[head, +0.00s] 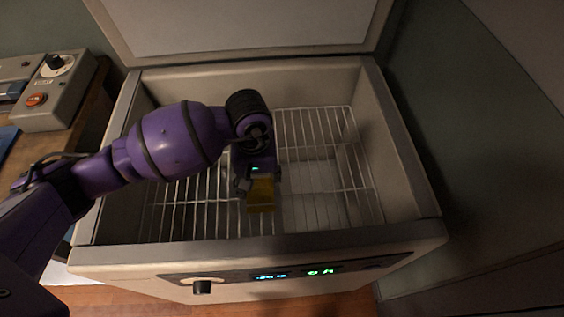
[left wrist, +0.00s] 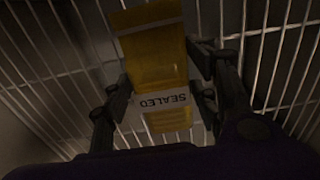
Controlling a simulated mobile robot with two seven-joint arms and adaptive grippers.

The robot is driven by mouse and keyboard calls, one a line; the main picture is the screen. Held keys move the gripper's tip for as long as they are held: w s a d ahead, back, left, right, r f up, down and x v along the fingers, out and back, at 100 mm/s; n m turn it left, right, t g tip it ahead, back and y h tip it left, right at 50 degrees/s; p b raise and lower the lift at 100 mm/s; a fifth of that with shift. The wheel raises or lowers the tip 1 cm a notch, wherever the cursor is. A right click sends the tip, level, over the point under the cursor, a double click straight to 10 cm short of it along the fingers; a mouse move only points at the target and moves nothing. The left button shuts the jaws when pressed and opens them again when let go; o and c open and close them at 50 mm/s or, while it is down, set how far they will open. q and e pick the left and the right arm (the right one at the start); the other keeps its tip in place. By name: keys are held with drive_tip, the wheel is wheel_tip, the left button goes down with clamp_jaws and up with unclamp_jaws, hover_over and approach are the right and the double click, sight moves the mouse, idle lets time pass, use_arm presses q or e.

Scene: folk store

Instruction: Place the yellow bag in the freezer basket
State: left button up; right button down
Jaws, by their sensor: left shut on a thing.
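The yellow bag (head: 262,194) is held by my left gripper (head: 258,185), inside the open freezer. In the left wrist view the yellow bag (left wrist: 158,62) has a white label reading "SEALED" and sits between the two fingers of my left gripper (left wrist: 160,100), which are shut on it. The freezer basket (head: 318,135) is a white wire rack in the freezer. Its wires (left wrist: 262,30) show behind the bag. I cannot tell whether the bag touches them. My right gripper is not in view.
The freezer (head: 270,255) has its lid (head: 240,25) raised at the back. Its walls rise around the basket. A grey control box (head: 60,95) stands on a table at the left. The right part of the basket is empty.

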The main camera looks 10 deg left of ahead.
sight(258, 179)
use_arm(q)
drive_tip(key=shift+s+f, duration=0.1)
drive_tip(key=shift+f, duration=0.85)
drive_tip(key=shift+f, duration=0.1)
drive_tip(key=o, duration=1.2)
wheel_tip(258, 179, up, 12)
drive_tip(key=shift+r, duration=0.15)
